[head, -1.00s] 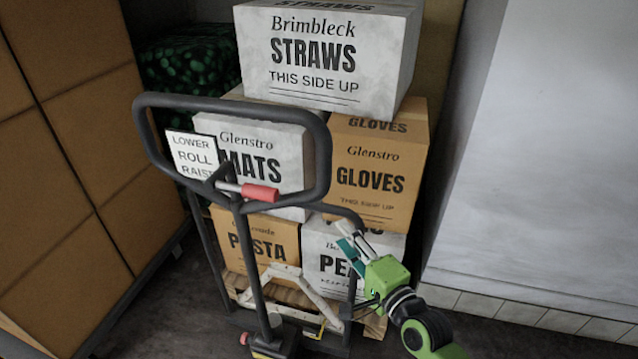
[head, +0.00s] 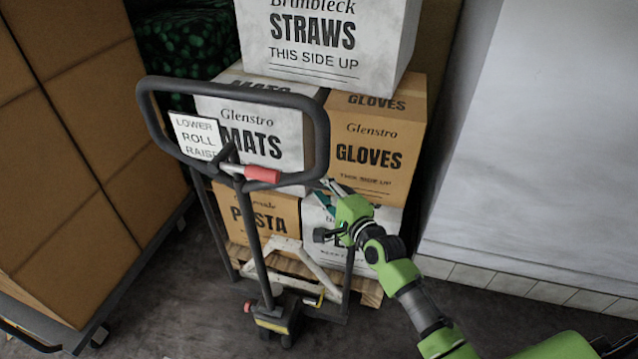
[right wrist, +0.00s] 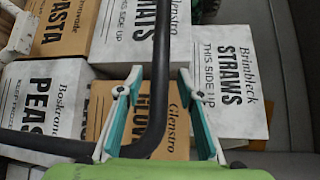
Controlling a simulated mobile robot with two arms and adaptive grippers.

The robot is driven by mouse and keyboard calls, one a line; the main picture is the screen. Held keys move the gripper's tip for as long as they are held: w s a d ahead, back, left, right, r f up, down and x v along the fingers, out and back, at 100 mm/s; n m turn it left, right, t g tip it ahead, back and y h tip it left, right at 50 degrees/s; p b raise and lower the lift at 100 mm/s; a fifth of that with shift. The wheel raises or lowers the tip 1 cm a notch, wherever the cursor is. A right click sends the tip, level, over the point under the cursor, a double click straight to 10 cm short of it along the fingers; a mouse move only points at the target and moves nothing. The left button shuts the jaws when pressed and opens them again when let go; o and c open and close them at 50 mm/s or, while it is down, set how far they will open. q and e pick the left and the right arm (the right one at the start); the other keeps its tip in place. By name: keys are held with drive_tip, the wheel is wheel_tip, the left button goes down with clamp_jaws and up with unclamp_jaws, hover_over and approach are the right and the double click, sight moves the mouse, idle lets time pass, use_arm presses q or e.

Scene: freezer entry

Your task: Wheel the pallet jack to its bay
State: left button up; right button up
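The pallet jack (head: 278,318) stands in front of the stacked boxes, its black loop handle (head: 230,91) upright and facing me. The handle carries a white "LOWER ROLL RAISE" sign (head: 197,137) and a red grip (head: 262,174). My right gripper (head: 329,187) is at the lower right corner of the loop. In the right wrist view, the handle bar (right wrist: 160,65) runs between the spread teal-lined fingers of that gripper (right wrist: 158,88), with gaps on both sides. My left gripper is out of view. The jack's forks are hidden; its bay cannot be made out.
Behind the jack, a wooden pallet (head: 372,291) bears boxes, with the STRAWS box (head: 385,45) on top. A wheeled cart of brown cartons (head: 60,130) stands close on the left. A pale wall panel (head: 540,140) closes the right. Dark floor is clear in front.

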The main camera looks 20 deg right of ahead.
drive_tip(key=shift+x, duration=1)
clamp_jaws()
